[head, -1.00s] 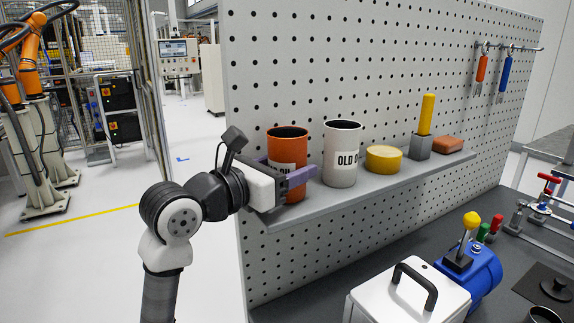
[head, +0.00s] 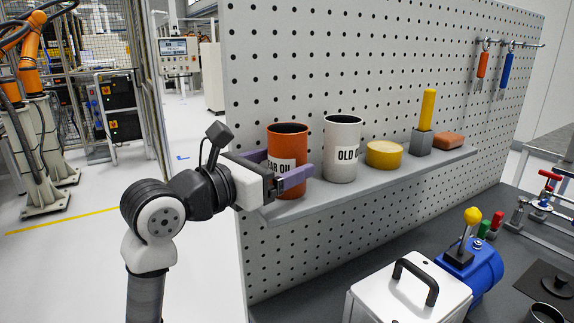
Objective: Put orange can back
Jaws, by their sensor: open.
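The orange can (head: 287,143), with a white label ending in "OIL", stands upright on the grey shelf (head: 350,188) at its left end. My gripper (head: 283,170) is at the can's front left, with its purple fingers open. One finger shows in front of the can's lower part and the other beside its left side. Part of the can's lower side is hidden by the front finger. I cannot tell whether the fingers touch it.
A white "OLD" can (head: 341,160) stands just right of the orange can. Further right are a yellow tub (head: 384,155), a yellow stick in a grey block (head: 423,144) and an orange-red block (head: 449,140). The pegboard (head: 330,60) rises behind. A white box (head: 410,290) sits below.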

